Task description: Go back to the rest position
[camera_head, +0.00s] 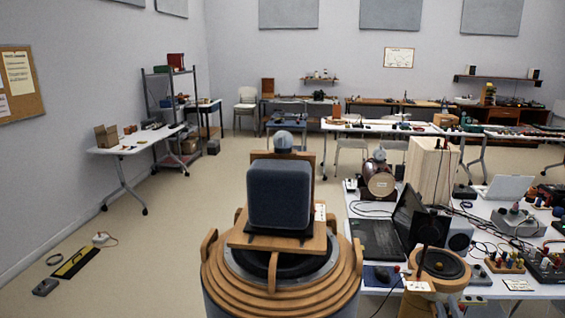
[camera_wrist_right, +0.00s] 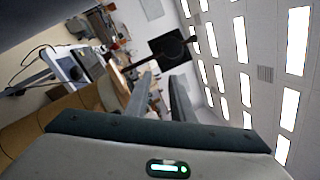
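The task names no object. In the right wrist view, the two grey fingers of my right gripper (camera_wrist_right: 162,76) stand apart with a gap between them, and I see nothing held there. That view is tilted, with ceiling lights on its right side. In the head view I cannot clearly make out the right gripper among the things at the lower right. My left gripper is not in view.
A dark speaker (camera_head: 279,196) sits on a round wooden stand (camera_head: 225,278) straight ahead. To the right, a crowded table holds a laptop (camera_head: 374,238), a wooden box (camera_head: 433,170) and cables.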

